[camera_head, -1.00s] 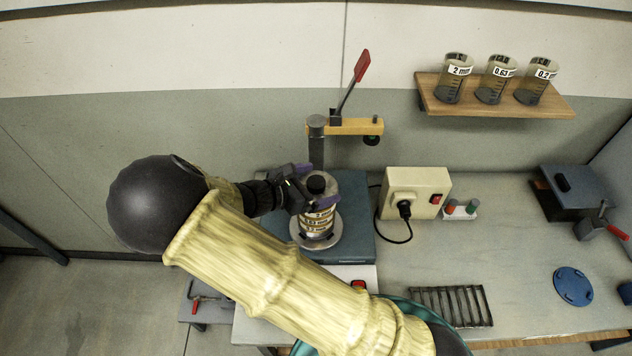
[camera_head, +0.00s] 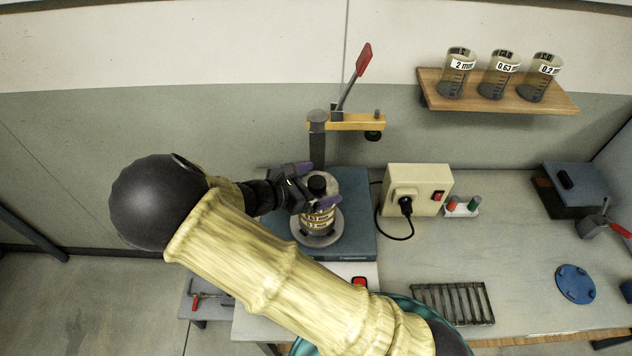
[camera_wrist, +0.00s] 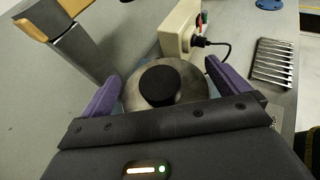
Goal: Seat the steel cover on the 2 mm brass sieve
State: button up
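The steel cover (camera_head: 329,189) is a round grey disc with a black knob (camera_head: 317,184). It lies at the top of the sieve stack, and its disc also shows in the wrist view (camera_wrist: 133,95). The 2 mm brass sieve is mostly hidden behind a finger; the labelled sieves below it (camera_head: 318,220) stand upright on the round shaker plate (camera_head: 318,239). My gripper (camera_wrist: 162,72) is open, its purple fingers on either side of the cover, with a narrow gap visible. Whether the cover is fully seated I cannot tell.
The clamp post with its yellow arm (camera_head: 352,123) and red lever stands just behind the stack. A cream power box (camera_head: 420,188) with a plug and cable is to the right. A slotted rack (camera_head: 452,303) and a blue disc (camera_head: 575,284) lie on the bench.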

jog(key=b+v, duration=0.4)
jog(key=v, duration=1.3)
jog(key=shift+s, duration=0.2)
